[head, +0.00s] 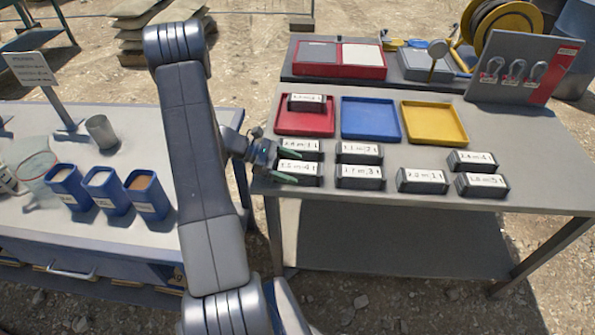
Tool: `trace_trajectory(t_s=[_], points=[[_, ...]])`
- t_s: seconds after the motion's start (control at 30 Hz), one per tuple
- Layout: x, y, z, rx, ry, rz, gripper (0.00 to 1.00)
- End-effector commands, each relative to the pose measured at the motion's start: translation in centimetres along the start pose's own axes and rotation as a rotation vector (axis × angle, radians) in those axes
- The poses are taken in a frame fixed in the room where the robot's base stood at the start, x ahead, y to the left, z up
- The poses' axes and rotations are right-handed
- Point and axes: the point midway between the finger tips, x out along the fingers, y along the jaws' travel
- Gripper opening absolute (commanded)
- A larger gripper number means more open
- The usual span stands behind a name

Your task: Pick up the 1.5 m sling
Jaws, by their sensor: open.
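Several dark blocks with white length labels, apparently the slings, sit on the grey table (430,225). The labels are too small to read surely, so I cannot tell which is the 1.5 m sling. Two blocks stand at the left, a back one (310,146) and a front one (308,170). Two more (359,153) (360,177) are right of them, and three (422,181) (471,161) (482,185) further right. Another block (306,103) lies in the red tray (290,124). My gripper (286,166) is open at the two left blocks, partly covering them; contact is unclear.
Blue (370,120) and yellow (434,123) empty trays stand beside the red one. A board with shackles (525,68) stands at the back right. A left bench (120,240) holds blue cups (105,190) and a glass beaker (37,172). The table's front edge strip is clear.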

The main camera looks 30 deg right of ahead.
Motion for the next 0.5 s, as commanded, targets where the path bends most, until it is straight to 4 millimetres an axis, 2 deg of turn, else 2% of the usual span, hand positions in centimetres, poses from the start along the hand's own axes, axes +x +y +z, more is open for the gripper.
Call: trace_trajectory(t_s=[0.03, 0.3, 0.5], points=[[-0.01, 0.01, -0.01, 0.0, 0.0, 0.0, 0.74], [-0.03, 0.01, 0.0, 0.0, 0.0, 0.0, 0.21], [-0.07, 0.03, 0.07, 0.001, -0.001, 0.0, 0.21]])
